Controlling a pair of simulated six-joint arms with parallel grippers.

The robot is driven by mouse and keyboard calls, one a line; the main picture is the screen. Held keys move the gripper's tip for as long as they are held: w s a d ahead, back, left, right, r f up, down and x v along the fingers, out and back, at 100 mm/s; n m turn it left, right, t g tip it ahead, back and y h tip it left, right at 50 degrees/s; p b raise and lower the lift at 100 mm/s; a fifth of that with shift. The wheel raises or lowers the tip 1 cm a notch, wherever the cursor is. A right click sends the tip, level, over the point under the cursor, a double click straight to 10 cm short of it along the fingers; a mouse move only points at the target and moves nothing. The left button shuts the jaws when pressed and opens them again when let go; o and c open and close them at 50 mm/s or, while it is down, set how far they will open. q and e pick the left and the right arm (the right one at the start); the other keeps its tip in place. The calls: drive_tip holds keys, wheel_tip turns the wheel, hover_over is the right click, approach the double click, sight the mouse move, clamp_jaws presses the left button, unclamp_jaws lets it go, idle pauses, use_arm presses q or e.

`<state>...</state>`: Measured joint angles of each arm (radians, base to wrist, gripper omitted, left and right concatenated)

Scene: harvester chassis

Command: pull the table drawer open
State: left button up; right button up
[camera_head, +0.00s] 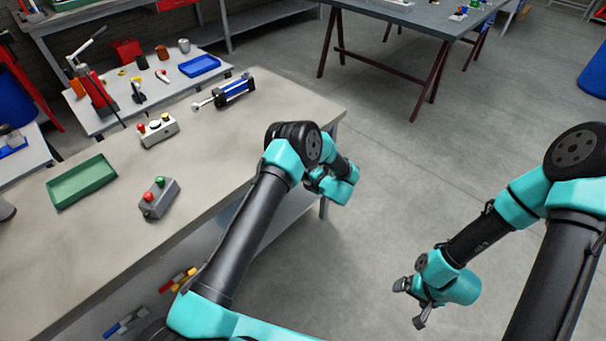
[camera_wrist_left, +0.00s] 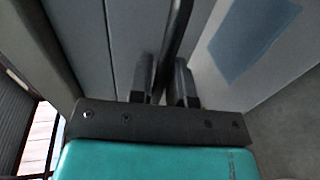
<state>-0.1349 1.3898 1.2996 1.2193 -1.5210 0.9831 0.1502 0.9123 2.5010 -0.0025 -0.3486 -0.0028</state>
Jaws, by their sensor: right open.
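In the left wrist view, a dark bar, the drawer handle (camera_wrist_left: 176,40), runs down from the top between the two fingers of my left gripper (camera_wrist_left: 164,85). The fingers are close together and the bar fills the gap between them. Flat grey panels, with the drawer front (camera_wrist_left: 132,40) among them, lie behind the bar. In the head view, my left wrist is at the right end of the workbench (camera_head: 285,110); its fingers and the drawer are hidden there. My right gripper (camera_head: 411,304) is open and empty above the floor at the lower right.
The bench carries a green tray (camera_head: 82,181), a grey box with red and green buttons (camera_head: 160,199), another button box (camera_head: 158,131) and a blue-black cylinder (camera_head: 232,90). A dark table (camera_head: 425,14) stands at the back. The floor between is clear.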

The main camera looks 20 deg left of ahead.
use_arm(q)
clamp_jaws()
drive_tip(key=shift+s+d, duration=0.1)
